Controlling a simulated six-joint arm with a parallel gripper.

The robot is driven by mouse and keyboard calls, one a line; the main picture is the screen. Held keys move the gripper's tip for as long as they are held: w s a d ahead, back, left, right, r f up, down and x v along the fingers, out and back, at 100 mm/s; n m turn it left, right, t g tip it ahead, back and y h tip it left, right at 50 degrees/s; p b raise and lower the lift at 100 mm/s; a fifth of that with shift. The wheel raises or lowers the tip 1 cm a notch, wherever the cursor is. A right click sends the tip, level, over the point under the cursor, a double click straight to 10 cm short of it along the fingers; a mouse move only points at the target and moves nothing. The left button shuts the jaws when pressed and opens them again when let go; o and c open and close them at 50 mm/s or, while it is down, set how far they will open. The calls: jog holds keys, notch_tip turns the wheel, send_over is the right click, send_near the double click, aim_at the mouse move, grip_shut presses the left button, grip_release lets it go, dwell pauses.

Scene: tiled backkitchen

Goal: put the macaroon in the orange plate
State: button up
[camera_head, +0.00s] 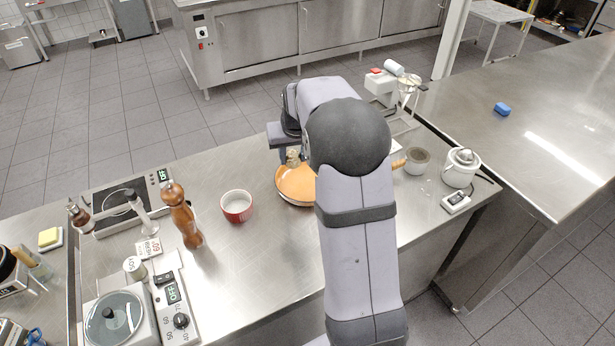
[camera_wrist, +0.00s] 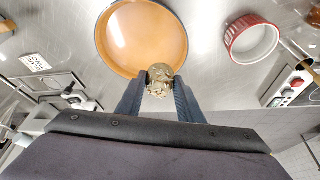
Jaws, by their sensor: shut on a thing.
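The orange plate (camera_head: 297,186) lies on the steel counter, partly hidden behind my arm in the head view. In the wrist view the orange plate (camera_wrist: 147,30) is at the top middle, and its inside looks empty. My gripper (camera_wrist: 159,84) is shut on the macaroon (camera_wrist: 160,80), a small brownish-green, rough-looking piece held between the fingertips. In the wrist view the macaroon overlaps the plate's near rim. In the head view the macaroon (camera_head: 292,157) shows by the plate's far edge; its height above the plate is hard to tell.
A red and white bowl (camera_head: 237,207) stands left of the plate. A wooden pepper mill (camera_head: 181,213) stands farther left. A grey cup (camera_head: 417,161) and a white juicer (camera_head: 460,167) are to the right. Bare counter lies between the bowl and the plate.

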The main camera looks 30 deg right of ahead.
aim_at(296, 164)
jog(key=shift+f+p, duration=1.55)
jog(key=shift+f, duration=3.4)
jog(key=shift+f, duration=0.2)
jog(key=o, duration=0.7)
jog(key=shift+o, duration=0.2)
jog(key=shift+r, duration=0.1)
jog(key=shift+r, duration=0.2)
jog(key=b+v, duration=0.3)
jog(key=v, duration=0.8)
jog(key=shift+s+a+r, duration=0.15)
jog(key=shift+r, duration=0.25)
